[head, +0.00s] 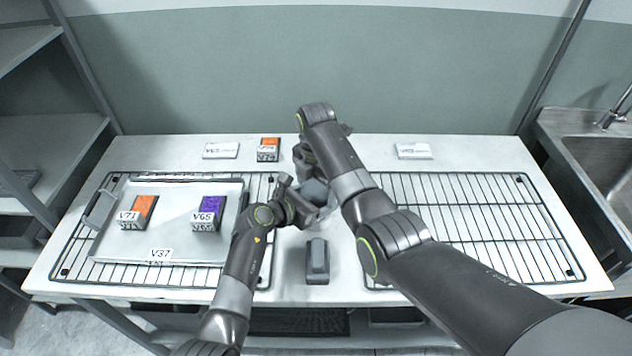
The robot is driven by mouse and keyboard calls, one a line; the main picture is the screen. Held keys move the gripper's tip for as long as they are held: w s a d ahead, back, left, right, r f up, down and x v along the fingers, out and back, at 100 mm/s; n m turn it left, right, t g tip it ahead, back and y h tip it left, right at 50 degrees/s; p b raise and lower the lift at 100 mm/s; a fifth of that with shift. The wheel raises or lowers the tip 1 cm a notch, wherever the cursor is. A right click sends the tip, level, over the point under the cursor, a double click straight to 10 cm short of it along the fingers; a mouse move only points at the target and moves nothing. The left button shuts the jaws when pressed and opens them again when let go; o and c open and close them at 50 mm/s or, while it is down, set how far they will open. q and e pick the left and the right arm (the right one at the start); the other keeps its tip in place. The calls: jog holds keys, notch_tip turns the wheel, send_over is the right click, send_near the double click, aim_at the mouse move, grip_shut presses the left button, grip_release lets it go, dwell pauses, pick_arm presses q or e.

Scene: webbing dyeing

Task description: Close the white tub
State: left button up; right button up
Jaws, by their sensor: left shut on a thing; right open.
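A pale tub (326,211) with a grey-blue part inside or on top stands in the middle of the table, between the two racks. It is largely hidden by my arms, and I cannot tell how its lid lies. My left gripper (297,209) is at the tub's left side, shut on what looks like its wall or rim; the contact is partly hidden. My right gripper (306,167) is open behind and above the tub, with its fingers mostly hidden by its own arm.
A grey block (317,262) with a raised top stands in front of the tub. A tray (105,247) on the left rack holds two labelled swatch blocks, orange (138,212) and purple (208,213). An orange block (268,149) and white cards (221,150) stand behind. The right rack (470,215) is empty.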

jog(key=c, duration=0.8)
jog(key=o, duration=0.9)
jog(key=shift+r, duration=2.25)
jog(key=shift+o, duration=0.9)
pick_arm(q)
jog(key=o, duration=1.9)
jog(key=shift+o, duration=0.2)
